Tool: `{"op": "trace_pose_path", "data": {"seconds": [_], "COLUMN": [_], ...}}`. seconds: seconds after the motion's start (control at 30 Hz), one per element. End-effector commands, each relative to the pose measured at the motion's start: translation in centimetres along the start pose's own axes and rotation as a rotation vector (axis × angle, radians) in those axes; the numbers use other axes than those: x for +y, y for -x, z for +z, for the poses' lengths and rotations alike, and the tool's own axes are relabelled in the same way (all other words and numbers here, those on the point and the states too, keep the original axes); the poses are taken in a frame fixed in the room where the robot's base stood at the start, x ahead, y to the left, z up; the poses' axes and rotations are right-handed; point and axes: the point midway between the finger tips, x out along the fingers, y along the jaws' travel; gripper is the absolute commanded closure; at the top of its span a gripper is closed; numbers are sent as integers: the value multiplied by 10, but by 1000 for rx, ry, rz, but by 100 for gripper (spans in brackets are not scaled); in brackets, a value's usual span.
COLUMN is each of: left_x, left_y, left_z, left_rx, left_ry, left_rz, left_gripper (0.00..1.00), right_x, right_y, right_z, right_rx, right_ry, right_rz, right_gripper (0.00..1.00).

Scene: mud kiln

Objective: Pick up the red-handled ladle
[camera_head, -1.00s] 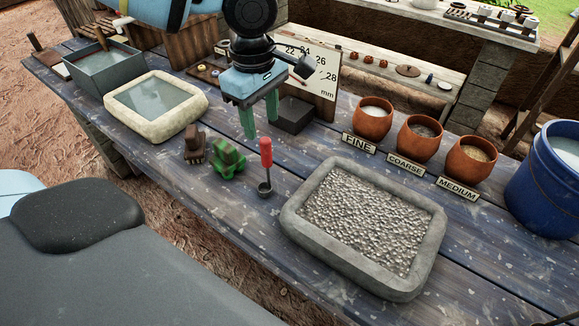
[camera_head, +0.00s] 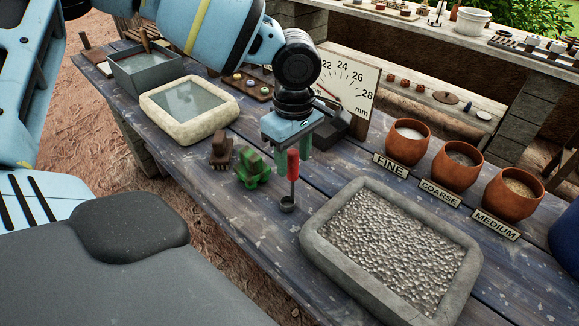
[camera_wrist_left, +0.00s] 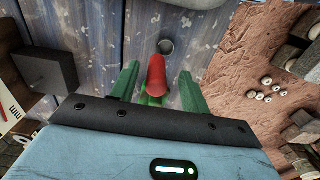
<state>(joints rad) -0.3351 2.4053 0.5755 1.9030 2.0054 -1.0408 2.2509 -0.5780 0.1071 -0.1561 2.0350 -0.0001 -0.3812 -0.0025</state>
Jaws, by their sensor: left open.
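The red-handled ladle (camera_head: 293,166) stands upright on the blue plank table, its small metal cup (camera_head: 288,203) at the bottom and its red handle at the top. My left gripper (camera_head: 293,157) is open at the ladle's handle, pointing down. In the left wrist view the red handle (camera_wrist_left: 156,74) shows between the two green fingers (camera_wrist_left: 157,85), with a gap on either side. The ladle's cup (camera_wrist_left: 166,46) shows beyond it. My right gripper is not in view.
A green object (camera_head: 253,170) and a brown one (camera_head: 222,150) stand just left of the ladle. A gravel-filled stone tray (camera_head: 322,246) lies to the right. A dial board (camera_head: 352,78) and a dark box (camera_head: 335,122) stand behind. Clay pots (camera_head: 407,148) line the back.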

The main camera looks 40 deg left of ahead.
Motion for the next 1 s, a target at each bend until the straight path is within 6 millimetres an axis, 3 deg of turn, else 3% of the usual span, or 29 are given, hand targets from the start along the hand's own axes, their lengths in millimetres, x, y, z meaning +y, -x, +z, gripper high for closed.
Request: {"op": "trace_pose_path", "data": {"seconds": [0.3, 0.6, 0.93, 1.0], "left_x": [2, 3, 3, 3], "left_y": [-40, -43, -43, -43], "left_z": [-4, -4, -4, -4], "left_rx": [0, 0, 0, 0], "left_ry": [2, 2, 2, 2], "left_rz": [-1, 1, 1, 1], "left_gripper": [54, 55, 98, 100], "right_x": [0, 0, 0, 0], "right_y": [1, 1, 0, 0], "right_z": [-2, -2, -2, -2], "right_rx": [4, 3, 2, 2], "right_ry": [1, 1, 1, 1], "right_rz": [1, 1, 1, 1], "right_gripper": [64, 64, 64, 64]}}
